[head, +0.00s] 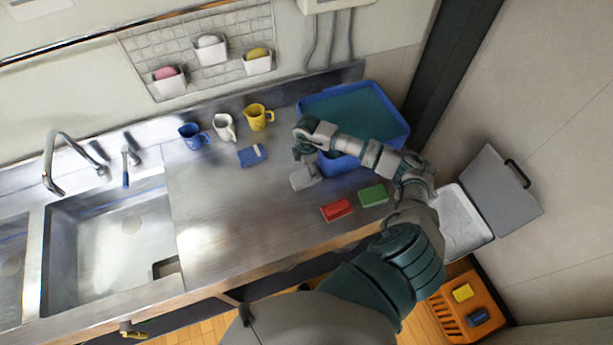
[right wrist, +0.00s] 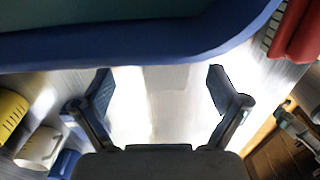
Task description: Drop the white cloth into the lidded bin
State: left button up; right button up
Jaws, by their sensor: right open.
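The white cloth (head: 304,178) lies as a small, pale grey-white folded piece on the steel counter, just left of the blue tub. My right gripper (head: 301,154) is open and empty above the counter, close to the cloth, and partly overlaps the tub's left side in the head view. In the right wrist view its fingers (right wrist: 162,92) are spread over a bright pale patch; glare hides whether this is cloth or steel. The lidded bin (head: 464,224) stands right of the counter, its grey lid (head: 503,180) swung open. My left gripper is out of view.
The blue tub (head: 401,133) fills the counter's back right corner; its rim (right wrist: 140,52) crosses the wrist view. Red (head: 337,210) and green (head: 373,196) sponges lie in front. A blue cloth (head: 250,156) and several mugs are left. An orange crate (head: 447,317) is on the floor.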

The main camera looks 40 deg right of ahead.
aim_at(306, 175)
jog(key=f, duration=0.2)
jog(key=a+f, duration=0.1)
jog(key=f, duration=0.1)
jog(key=shift+s+f+p, duration=0.2)
jog(key=shift+f+p, duration=0.15)
jog(key=shift+p, duration=0.05)
jog(key=shift+c, duration=0.3)
jog(key=shift+d, duration=0.2)
jog(key=c, duration=1.1)
jog(key=shift+r, duration=0.1)
